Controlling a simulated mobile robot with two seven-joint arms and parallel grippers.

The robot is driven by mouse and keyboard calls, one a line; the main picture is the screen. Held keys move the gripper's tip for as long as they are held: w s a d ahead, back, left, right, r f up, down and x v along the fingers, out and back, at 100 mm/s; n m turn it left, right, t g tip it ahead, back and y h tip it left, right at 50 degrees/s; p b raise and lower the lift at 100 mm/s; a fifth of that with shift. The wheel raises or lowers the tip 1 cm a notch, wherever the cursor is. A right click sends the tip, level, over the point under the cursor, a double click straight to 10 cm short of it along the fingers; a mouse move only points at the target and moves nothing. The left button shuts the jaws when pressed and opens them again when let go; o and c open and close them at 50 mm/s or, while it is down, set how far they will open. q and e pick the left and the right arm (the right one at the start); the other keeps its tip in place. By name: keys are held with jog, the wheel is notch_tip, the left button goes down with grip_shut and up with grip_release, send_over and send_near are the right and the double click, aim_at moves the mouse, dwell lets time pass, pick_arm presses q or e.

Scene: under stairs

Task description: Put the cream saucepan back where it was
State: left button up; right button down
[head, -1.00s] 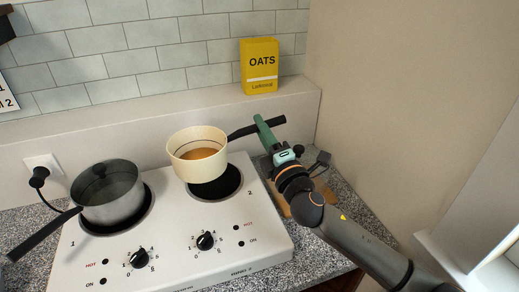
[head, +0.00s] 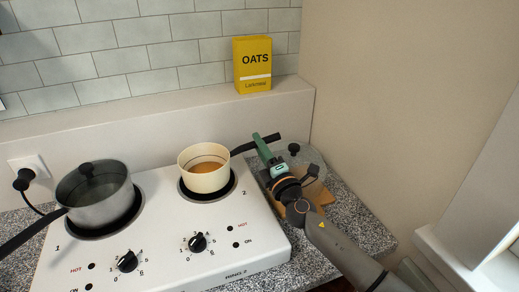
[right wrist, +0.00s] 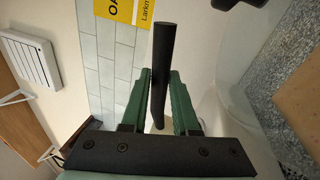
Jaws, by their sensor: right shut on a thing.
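The cream saucepan (head: 204,174) is over ring 2, the right ring of the white hob (head: 165,236), with orange-brown contents inside. It looks upright and at or very near the ring; I cannot tell for sure that it touches. Its black handle (head: 264,141) points right and away. My right gripper (head: 261,142) is shut on this handle. In the right wrist view the black handle (right wrist: 161,70) stands between the green fingers. The pan's body is mostly hidden in the wrist view. My left gripper is not in view.
A grey lidded pan (head: 97,200) stands on ring 1 at left, its handle reaching left. A glass lid (head: 307,160) and wooden board (head: 322,193) lie right of the hob, partly behind my arm. An oats box (head: 253,66) stands on the back ledge.

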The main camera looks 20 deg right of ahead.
jog(key=shift+r, duration=0.2)
jog(key=shift+f, duration=0.15)
jog(key=c, duration=0.7)
grip_release()
jog(key=shift+f, duration=0.1)
jog(key=shift+r, duration=0.25)
jog(key=shift+b+v, duration=0.85)
jog(key=shift+v, duration=5.2)
jog(key=shift+f, duration=0.1)
